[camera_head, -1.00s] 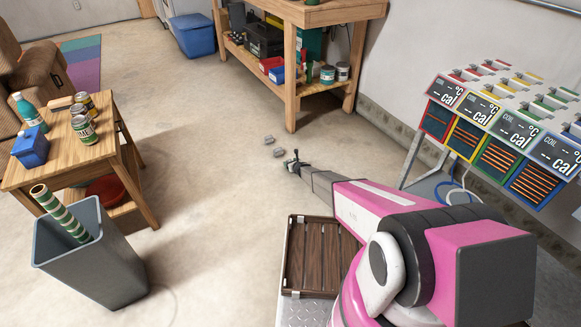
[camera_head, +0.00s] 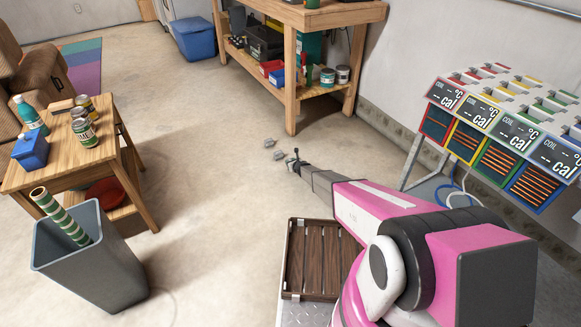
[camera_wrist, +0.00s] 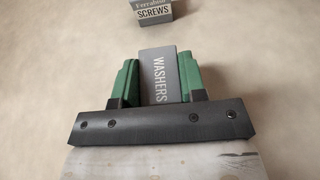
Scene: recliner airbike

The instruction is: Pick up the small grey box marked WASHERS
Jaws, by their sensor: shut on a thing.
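The small grey box marked WASHERS (camera_wrist: 159,76) is between the green fingers of my gripper (camera_wrist: 159,80) in the wrist view. The fingers are shut on its two sides, and its label faces the camera. In the head view my gripper (camera_head: 294,158) is small and low over the concrete floor, past the end of my pink arm. I cannot tell whether the box touches the floor.
A second grey box marked SCREWS (camera_wrist: 152,12) lies on the floor ahead of the held box. A wooden workbench (camera_head: 291,75) stands behind, a coil rack (camera_head: 505,130) at right, and a grey bin (camera_head: 115,262) at left. Floor around the boxes is clear.

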